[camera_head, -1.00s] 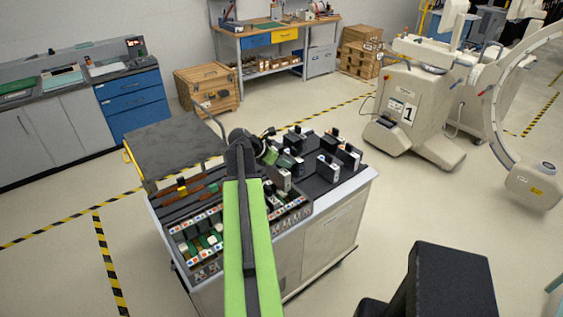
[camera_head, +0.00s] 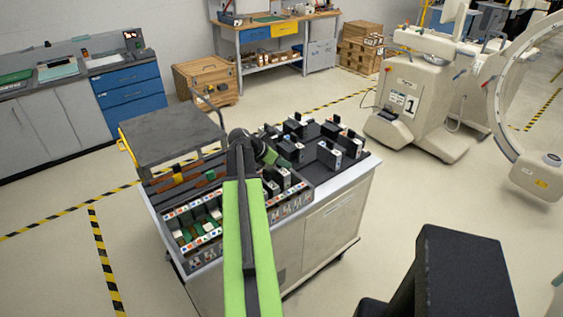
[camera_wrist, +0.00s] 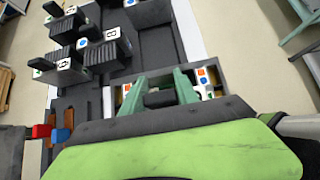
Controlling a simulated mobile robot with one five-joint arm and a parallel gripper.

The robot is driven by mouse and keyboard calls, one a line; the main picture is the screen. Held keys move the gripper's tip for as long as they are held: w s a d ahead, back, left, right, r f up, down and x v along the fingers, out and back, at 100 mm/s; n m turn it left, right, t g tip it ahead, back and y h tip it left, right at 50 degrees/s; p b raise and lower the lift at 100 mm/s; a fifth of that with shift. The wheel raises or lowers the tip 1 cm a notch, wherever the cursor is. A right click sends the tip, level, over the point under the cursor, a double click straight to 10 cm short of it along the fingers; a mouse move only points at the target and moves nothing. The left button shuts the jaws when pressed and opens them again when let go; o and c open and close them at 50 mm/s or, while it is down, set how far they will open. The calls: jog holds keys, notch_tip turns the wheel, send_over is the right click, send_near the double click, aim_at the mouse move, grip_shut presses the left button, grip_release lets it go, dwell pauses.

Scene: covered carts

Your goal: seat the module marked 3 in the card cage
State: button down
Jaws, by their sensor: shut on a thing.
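My gripper (camera_head: 284,162) is over the middle of the cart, between the card cage and the loose modules. In the wrist view its green fingers (camera_wrist: 160,88) are closed on a dark handle-like part (camera_wrist: 160,99), apparently a module's. The held module's body and mark are hidden. The card cage (camera_head: 214,239) is at the cart's front left, with coloured slot labels and green boards inside; a labelled strip of it (camera_wrist: 205,77) shows behind the fingers. Several dark modules with white number tops, such as one module (camera_head: 329,156), stand on the cart. I cannot tell which is marked 3.
Imaging machines (camera_head: 415,105) stand to the right. A workbench (camera_head: 275,35) and crates are behind. Open floor lies left and right of the cart.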

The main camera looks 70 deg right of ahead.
jog(key=shift+f+b, duration=1.4)
jog(key=shift+f, duration=0.3)
jog(key=shift+f, duration=0.15)
jog(key=c, duration=0.8)
grip_release()
jog(key=shift+c, duration=0.2)
jog(key=p+v, duration=1.2)
jog(key=v, duration=0.5)
jog(key=shift+r, duration=0.25)
jog(key=shift+a, duration=0.15)
